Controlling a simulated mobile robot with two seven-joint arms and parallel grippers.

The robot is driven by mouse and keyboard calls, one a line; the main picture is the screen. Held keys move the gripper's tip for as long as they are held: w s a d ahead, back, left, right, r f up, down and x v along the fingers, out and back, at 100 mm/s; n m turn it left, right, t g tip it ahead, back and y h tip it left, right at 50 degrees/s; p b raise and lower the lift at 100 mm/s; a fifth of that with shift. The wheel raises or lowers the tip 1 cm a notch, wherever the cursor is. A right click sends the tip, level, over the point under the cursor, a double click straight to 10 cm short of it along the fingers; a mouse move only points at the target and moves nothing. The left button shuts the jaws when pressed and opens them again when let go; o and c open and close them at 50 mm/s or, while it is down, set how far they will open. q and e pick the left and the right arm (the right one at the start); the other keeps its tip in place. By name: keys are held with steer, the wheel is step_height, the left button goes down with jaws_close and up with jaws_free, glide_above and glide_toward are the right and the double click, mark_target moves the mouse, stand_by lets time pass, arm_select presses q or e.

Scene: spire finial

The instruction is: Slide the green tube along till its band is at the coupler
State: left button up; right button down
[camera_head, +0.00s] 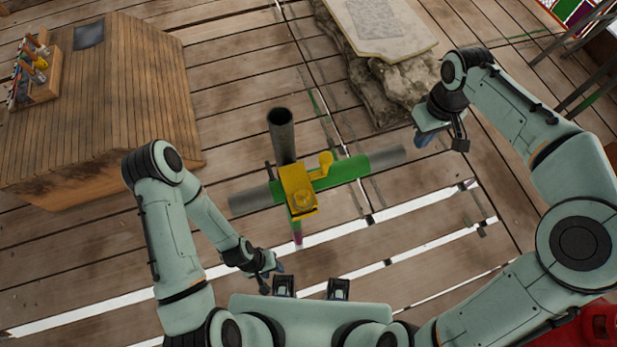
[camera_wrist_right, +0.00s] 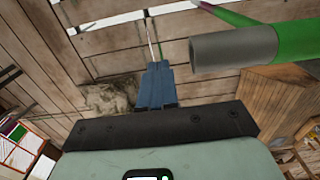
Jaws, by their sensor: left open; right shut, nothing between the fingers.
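The green tube (camera_head: 345,172) lies roughly level through the yellow coupler (camera_head: 299,190), with grey ends on both sides; its right grey end points towards my right gripper. The same grey end (camera_wrist_right: 235,48) and green part (camera_wrist_right: 298,40) show in the right wrist view. I cannot make out a separate band. My right gripper (camera_head: 422,140) is shut and empty, beyond the tube's right end and apart from it; its blue fingers (camera_wrist_right: 158,85) show together in the wrist view. My left gripper (camera_head: 278,268) is open, below and left of the coupler, touching nothing visible.
A dark grey tube (camera_head: 281,133) and a green and purple pole (camera_head: 296,230) meet at the coupler. A wooden box (camera_head: 110,110) carrying a small rack (camera_head: 36,75) stands left. A stone block (camera_head: 385,35) lies at top right. Gaps run between the floor planks.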

mark_target(389, 152)
arm_select(q)
steer(key=shift+f, duration=0.1)
arm_select(e)
steer(key=shift+f, duration=0.15)
arm_select(q)
steer(key=shift+s+f+b, duration=0.25)
steer(key=shift+f+b, duration=0.2)
steer(key=shift+f, duration=0.05)
steer(key=shift+s+f+b, duration=0.25)
steer(key=shift+f+b, duration=0.15)
steer(key=shift+f, duration=0.05)
arm_select(e)
step_height(389, 152, down, 3)
steer(key=shift+f, duration=0.15)
